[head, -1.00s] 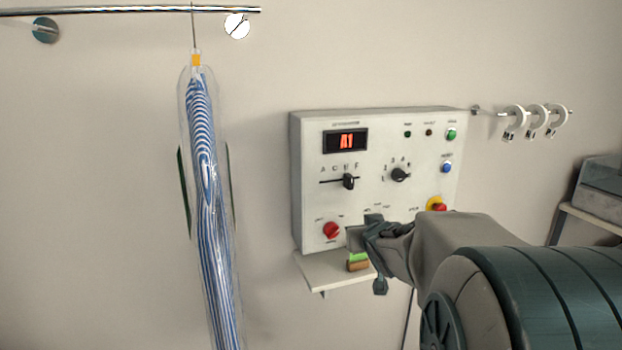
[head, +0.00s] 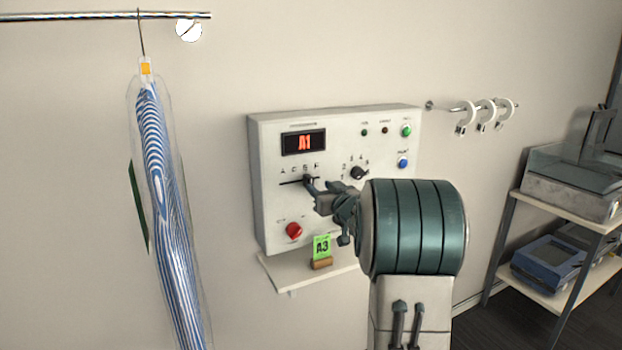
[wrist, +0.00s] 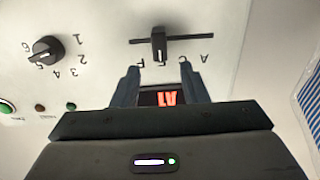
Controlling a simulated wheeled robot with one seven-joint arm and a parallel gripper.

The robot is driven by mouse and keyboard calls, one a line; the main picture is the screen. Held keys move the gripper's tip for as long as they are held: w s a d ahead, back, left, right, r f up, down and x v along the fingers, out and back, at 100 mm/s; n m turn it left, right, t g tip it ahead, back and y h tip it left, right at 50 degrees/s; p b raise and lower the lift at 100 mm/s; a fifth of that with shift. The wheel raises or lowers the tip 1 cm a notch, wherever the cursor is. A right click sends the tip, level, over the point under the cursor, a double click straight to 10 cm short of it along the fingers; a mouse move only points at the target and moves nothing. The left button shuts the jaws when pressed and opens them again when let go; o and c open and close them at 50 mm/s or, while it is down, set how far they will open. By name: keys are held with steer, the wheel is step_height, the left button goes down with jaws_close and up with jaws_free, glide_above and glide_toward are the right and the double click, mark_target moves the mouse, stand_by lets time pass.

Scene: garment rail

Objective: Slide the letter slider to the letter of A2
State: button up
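The letter slider's black knob (wrist: 158,42) stands in its slot in the wrist view, beside the letters E and F, away from the A end. In the head view the knob (head: 308,181) is right of the slot's middle, partly hidden by my gripper (head: 313,190). My gripper (wrist: 159,66) is open, with its two fingertips on either side of the knob's line; contact cannot be told. The red display (head: 304,142) appears to read A1. A green card (head: 321,247) on the small shelf reads A3.
The number dial (head: 358,172) sits right of the slider, close to my gripper. A red knob (head: 293,230) is below. A bagged striped garment (head: 172,210) hangs left of the panel. White rings (head: 485,114) hang on a rail at right, above a shelf rack (head: 560,205).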

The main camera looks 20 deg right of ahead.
mark_target(311, 181)
steer(key=w+p, duration=0.1)
steer(key=w, duration=0.5)
steer(key=shift+w+a, duration=0.1)
steer(key=shift+w, duration=0.2)
jaws_close()
